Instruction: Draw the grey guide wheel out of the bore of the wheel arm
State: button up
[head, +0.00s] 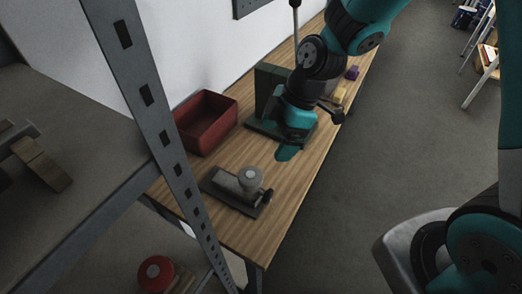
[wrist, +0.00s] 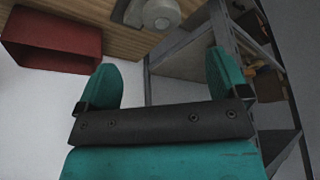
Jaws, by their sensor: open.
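The grey guide wheel (head: 250,178) sits at the top of the wheel arm (head: 232,187), which lies on a dark base plate near the front end of the wooden bench. The wheel also shows at the top of the wrist view (wrist: 160,14), beyond my fingertips. How deep it sits in the bore is hidden. My gripper (head: 288,153) is open and empty above the bench, behind and to the right of the wheel and apart from it. In the wrist view its two teal fingers (wrist: 163,78) stand wide apart with nothing between them.
A red bin (head: 207,122) stands on the bench left of my gripper. A dark green bracket (head: 270,92) stands behind it. Yellow (head: 340,95) and purple (head: 352,73) blocks lie farther back. A grey metal shelf (head: 150,95) rises at the front left. Bare wood surrounds the base plate.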

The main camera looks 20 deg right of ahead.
aim_at(251, 181)
jog(key=p+x, duration=0.3)
jog(key=x, duration=1.3)
jog(key=shift+d+p, duration=0.1)
jog(key=shift+p, duration=0.2)
jog(key=c, duration=1)
jog(key=shift+o, duration=1.1)
jog(key=shift+c, duration=1.4)
jog(key=shift+r, duration=0.1)
